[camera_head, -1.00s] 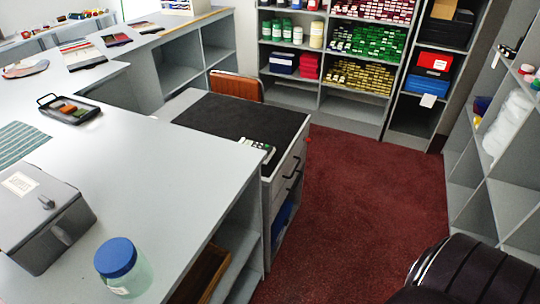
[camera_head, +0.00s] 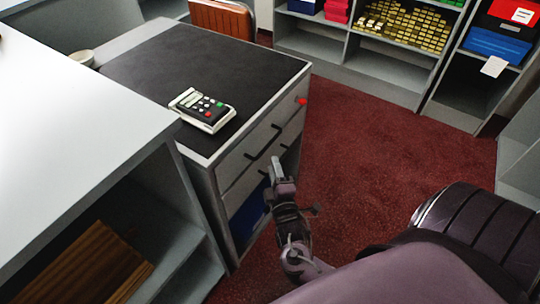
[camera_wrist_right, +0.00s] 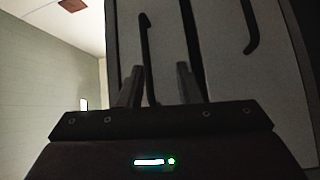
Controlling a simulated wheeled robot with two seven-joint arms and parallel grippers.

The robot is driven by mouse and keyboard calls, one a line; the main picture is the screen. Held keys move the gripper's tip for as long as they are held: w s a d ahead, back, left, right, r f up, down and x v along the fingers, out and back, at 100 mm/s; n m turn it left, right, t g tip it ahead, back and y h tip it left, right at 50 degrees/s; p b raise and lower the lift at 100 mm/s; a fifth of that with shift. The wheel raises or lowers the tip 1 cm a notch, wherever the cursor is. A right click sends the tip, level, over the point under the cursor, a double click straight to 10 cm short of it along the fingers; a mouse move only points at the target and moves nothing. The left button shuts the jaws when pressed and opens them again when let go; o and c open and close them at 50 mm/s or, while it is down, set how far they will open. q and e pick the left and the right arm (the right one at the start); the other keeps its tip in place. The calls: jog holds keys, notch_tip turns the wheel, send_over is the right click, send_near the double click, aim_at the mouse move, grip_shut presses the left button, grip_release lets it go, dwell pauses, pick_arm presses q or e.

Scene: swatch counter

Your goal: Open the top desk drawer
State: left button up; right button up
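The desk (camera_head: 215,62) has a dark top and a grey drawer stack facing my right arm. Its top drawer (camera_head: 235,160) looks shut, with a dark bar handle (camera_head: 264,140); a second handled drawer lies below. My right gripper (camera_head: 276,168) is in front of the drawer stack, near the lower handle in the picture. In the right wrist view its two fingers (camera_wrist_right: 159,85) stand apart with nothing seen held. One drawer handle (camera_wrist_right: 147,50) shows beyond them, nearer the left finger; another handle (camera_wrist_right: 252,28) is at right. Contact cannot be told. My left gripper is out of view.
A calculator (camera_head: 203,108) lies on the desk. A red spot (camera_head: 302,101) marks the drawer front's far end. Red carpet (camera_head: 365,145) lies clear to the right.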

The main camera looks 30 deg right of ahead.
aim_at(271, 141)
jog(key=shift+h, duration=0.3)
jog(key=x, duration=0.2)
jog(key=r+x, duration=0.1)
jog(key=x, duration=0.2)
jog(key=r+x, duration=0.1)
jog(key=x, duration=0.2)
jog(key=shift+d, duration=0.15)
pick_arm(q)
jog(key=shift+w+d+r, duration=0.45)
jog(key=shift+w+r, duration=0.05)
jog(key=shift+r, duration=0.15)
pick_arm(e)
jog(key=shift+c, duration=0.2)
grip_shut()
jog(key=shift+f, duration=0.1)
